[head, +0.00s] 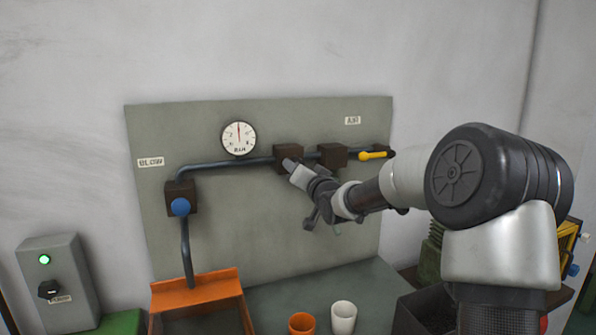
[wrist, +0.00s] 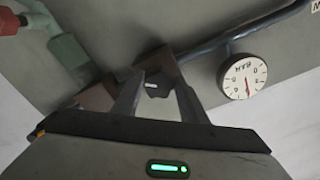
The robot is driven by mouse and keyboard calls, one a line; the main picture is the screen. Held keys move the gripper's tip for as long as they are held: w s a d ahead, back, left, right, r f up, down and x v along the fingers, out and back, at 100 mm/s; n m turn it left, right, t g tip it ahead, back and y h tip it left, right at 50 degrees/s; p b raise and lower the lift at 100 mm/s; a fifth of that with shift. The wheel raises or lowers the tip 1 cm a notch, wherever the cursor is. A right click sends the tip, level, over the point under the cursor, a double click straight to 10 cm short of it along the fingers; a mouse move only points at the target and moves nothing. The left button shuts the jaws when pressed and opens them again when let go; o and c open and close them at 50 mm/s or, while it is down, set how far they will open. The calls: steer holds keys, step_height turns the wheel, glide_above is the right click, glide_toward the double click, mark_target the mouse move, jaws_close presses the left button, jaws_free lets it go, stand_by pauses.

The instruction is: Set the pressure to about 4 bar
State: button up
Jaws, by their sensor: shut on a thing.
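The round white pressure gauge (head: 239,138) is on the grey-green panel, left of my gripper. Its red needle points nearly straight up in the head view; the scale numbers are too small to read surely. The gauge also shows turned over in the wrist view (wrist: 242,77), its needle pointing down. My gripper (head: 290,164) reaches the dark block (head: 282,152) on the pipe to the right of the gauge. In the wrist view, its fingers (wrist: 155,95) are shut on a small dark knob (wrist: 153,90) with a white mark. My fingers partly hide the knob.
A second dark block (head: 333,155) and a yellow lever (head: 373,156) sit further right on the pipe. A blue knob (head: 180,207) is on the lower left block. An orange bin (head: 196,285), an orange cup (head: 302,323) and a white cup (head: 343,315) stand below.

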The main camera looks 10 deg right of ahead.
steer(key=shift+f+m, duration=0.1)
steer(key=shift+m, duration=0.3)
steer(key=o, duration=1)
steer(key=s+d, duration=0.1)
steer(key=s, duration=0.4)
steer(key=s+d, duration=0.1)
steer(key=s, duration=0.5)
steer(key=s+d, duration=0.1)
steer(key=s, duration=0.5)
steer(key=shift+s+d, duration=0.1)
steer(key=shift+d, duration=0.1)
steer(key=shift+a, duration=0.1)
